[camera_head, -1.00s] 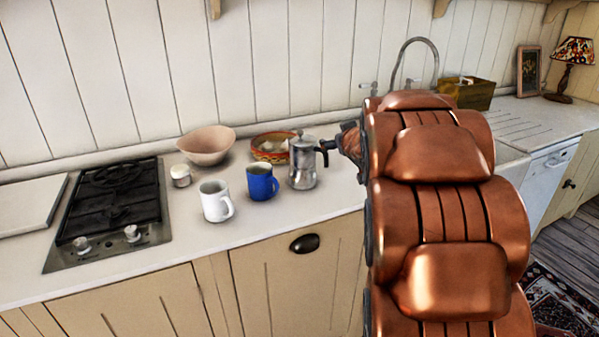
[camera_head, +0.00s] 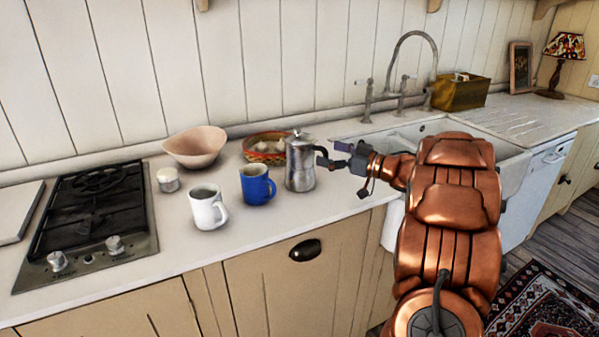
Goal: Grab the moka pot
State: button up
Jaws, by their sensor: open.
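The moka pot (camera_head: 300,165) is silver metal with a dark handle on its right side. It stands upright on the white counter, right of the blue mug. My gripper (camera_head: 336,158) is open at the right of the pot, close to the handle. Its fingers point left toward the handle, and I cannot tell whether they touch it or stand around it. My copper-coloured arm reaches in from the lower right.
A blue mug (camera_head: 257,187) and a white mug (camera_head: 208,208) stand left of the pot. A woven basket (camera_head: 262,154) sits close behind it. A pink bowl (camera_head: 194,146), small white jar (camera_head: 168,180) and gas hob (camera_head: 90,215) lie further left. The sink (camera_head: 512,170) is at right.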

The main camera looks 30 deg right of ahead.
aim_at(314, 147)
jog(key=shift+p+x, duration=0.5)
jog(key=shift+x, duration=3.1)
jog(key=shift+d, duration=0.1)
jog(key=shift+c, duration=0.4)
jog(key=shift+r, duration=0.1)
jog(key=c, duration=1.5)
